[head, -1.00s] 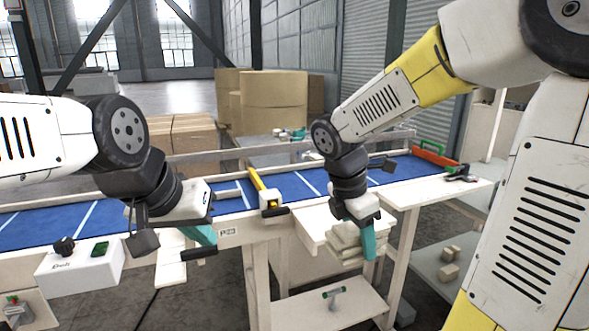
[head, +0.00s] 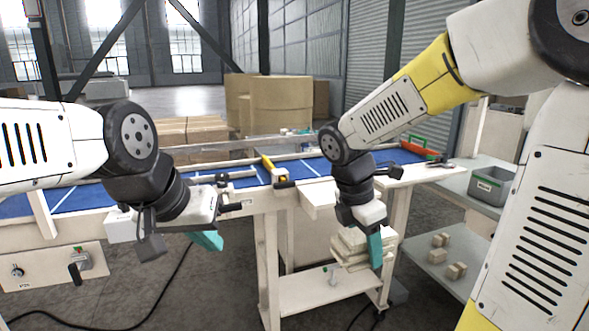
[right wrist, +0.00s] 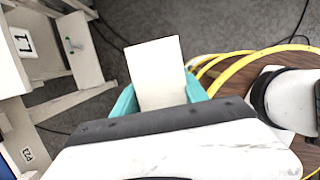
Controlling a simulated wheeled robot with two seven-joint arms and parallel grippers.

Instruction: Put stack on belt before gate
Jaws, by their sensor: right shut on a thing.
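A pale cream stack (head: 350,248) of flat layers hangs in my right gripper (head: 376,250), low in front of the belt table. In the right wrist view the stack's top piece (right wrist: 157,72) sits between the teal fingers. The blue belt (head: 82,198) runs across behind both arms. A yellow bar with a white block (head: 268,163) lies across the belt near its middle; it looks like the gate. My left gripper (head: 206,240) is empty in front of the belt's near edge, and its finger gap is not clear.
A white side shelf (head: 412,180) projects from the table at right. A grey bin (head: 491,186) and small blocks (head: 440,240) stand on the right-hand rack. A control panel (head: 55,270) is at lower left. Cardboard boxes (head: 270,105) are behind the belt. A dark cable crosses the floor.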

